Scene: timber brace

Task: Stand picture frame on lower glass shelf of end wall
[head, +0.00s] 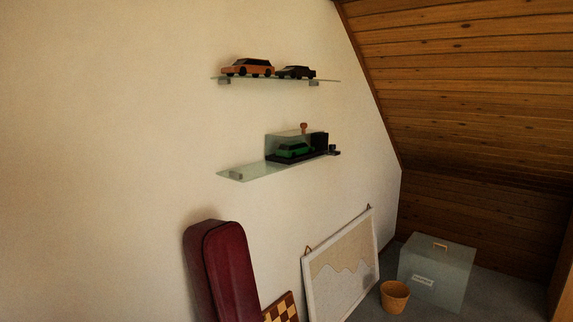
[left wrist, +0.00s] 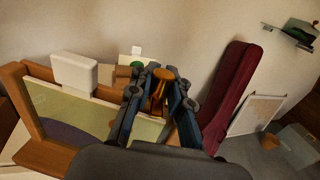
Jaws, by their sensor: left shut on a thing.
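The lower glass shelf (head: 245,172) is on the pale wall in the head view; its left part is bare. A clear case (head: 285,143) with a green toy car and a dark block occupy its right part. In the left wrist view the lower shelf (left wrist: 284,36) shows at the top right. That frame has brown wooden edges and a pale picture with a purple shape. My fingers hide its right side. My right gripper is in neither view.
An upper glass shelf (head: 263,79) holds two toy cars. Below stand a dark red instrument case (head: 220,270), a checkered board (head: 281,307), a white-framed map (head: 342,265), a basket (head: 395,297) and a grey box (head: 437,272). A sloped timber ceiling (head: 470,80) limits the right. A white block (left wrist: 75,72) overlaps the frame.

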